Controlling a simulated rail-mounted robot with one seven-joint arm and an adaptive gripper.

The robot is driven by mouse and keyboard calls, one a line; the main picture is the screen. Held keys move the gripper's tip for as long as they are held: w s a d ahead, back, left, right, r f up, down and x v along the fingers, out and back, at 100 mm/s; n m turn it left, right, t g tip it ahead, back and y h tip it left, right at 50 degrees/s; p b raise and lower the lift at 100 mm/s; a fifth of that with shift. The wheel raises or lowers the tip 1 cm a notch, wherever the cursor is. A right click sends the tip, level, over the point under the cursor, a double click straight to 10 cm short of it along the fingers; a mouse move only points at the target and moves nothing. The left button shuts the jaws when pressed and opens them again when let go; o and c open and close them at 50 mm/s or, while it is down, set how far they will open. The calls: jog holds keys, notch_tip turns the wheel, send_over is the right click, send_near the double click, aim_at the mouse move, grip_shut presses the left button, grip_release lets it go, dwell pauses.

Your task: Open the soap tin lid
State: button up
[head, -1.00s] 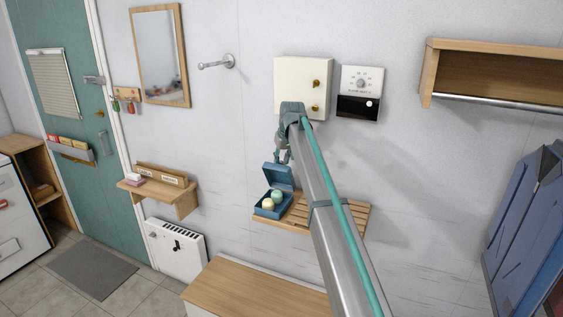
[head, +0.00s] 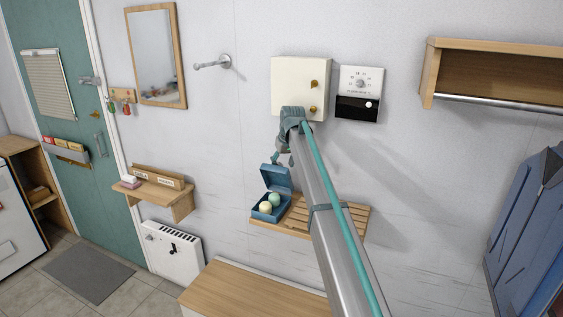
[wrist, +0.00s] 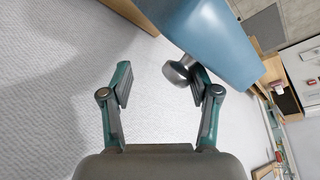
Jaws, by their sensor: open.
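The blue soap tin (head: 258,214) stands on the slatted wall shelf with its lid (head: 277,180) raised at the back. Two round soaps, one cream (head: 265,208) and one pale green (head: 275,199), show inside. My gripper (head: 275,158) is just above the raised lid in the head view, partly hidden by my arm. In the wrist view my gripper (wrist: 160,82) is open. The blue lid (wrist: 215,40) fills the upper right there, and its round metal knob (wrist: 180,70) is beside the right fingertip. I cannot tell whether they touch.
The slatted shelf (head: 296,216) has bare room right of the tin, partly behind my arm. A cream wall cabinet (head: 298,82) and a thermostat panel (head: 359,93) are above. A wooden bench (head: 245,290) is below, and a small shelf (head: 165,190) is at left.

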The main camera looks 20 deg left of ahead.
jog(key=shift+s+r, duration=0.1)
jog(key=shift+r, duration=0.15)
jog(key=shift+r, duration=0.2)
jog(key=shift+s+r, duration=0.1)
jog(key=shift+r, duration=0.15)
jog(key=v, duration=1.1)
jog(key=shift+d, duration=0.1)
jog(key=shift+c, duration=0.2)
